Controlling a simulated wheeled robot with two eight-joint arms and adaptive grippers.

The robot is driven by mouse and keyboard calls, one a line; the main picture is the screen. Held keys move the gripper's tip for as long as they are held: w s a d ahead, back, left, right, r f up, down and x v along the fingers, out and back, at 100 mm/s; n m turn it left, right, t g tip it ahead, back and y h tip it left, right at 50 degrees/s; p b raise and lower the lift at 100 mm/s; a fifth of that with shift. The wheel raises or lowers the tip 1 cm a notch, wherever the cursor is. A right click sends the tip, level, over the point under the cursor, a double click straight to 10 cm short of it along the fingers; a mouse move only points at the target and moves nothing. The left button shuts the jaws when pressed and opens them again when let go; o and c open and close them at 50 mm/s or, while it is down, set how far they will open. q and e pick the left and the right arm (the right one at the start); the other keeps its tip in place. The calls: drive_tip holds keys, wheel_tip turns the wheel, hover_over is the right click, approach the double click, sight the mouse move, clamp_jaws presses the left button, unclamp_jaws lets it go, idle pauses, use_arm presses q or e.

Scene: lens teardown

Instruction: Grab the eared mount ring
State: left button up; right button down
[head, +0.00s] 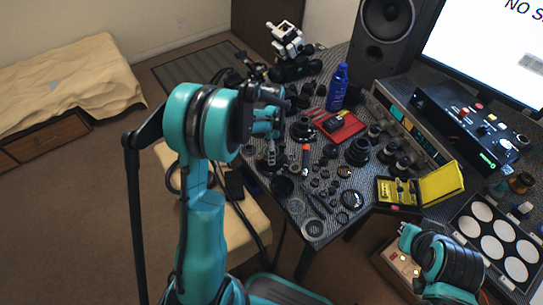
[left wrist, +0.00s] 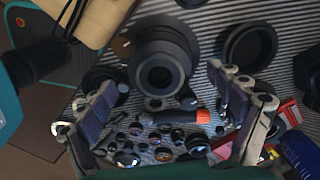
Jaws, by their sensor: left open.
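I cannot tell for sure which part is the eared mount ring. In the left wrist view a dark round barrel-like part (left wrist: 160,72) lies just beyond my fingers, with a small brown tab at its left. A wide dark ring (left wrist: 248,45) lies to its right. In the head view a pale flat ring (head: 314,229) lies near the table's front edge. My left gripper (left wrist: 170,112) is open and empty, its fingers apart above the small parts; in the head view the arm hides much of it. My right arm shows at lower right, but its fingers are not clear.
An orange-tipped tool (left wrist: 203,116) and several small lenses lie below my left fingers. A red tray (head: 340,127), a blue bottle (head: 337,88), a yellow case (head: 441,183) and a speaker (head: 389,32) stand around. The table is crowded, with little bare room.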

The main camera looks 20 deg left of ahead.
use_arm(q)
drive_tip(key=shift+f, duration=0.35)
drive_tip(key=shift+r, duration=0.1)
drive_tip(key=shift+s, duration=0.1)
drive_tip(key=c, duration=1.7)
drive_tip(key=shift+r, duration=0.1)
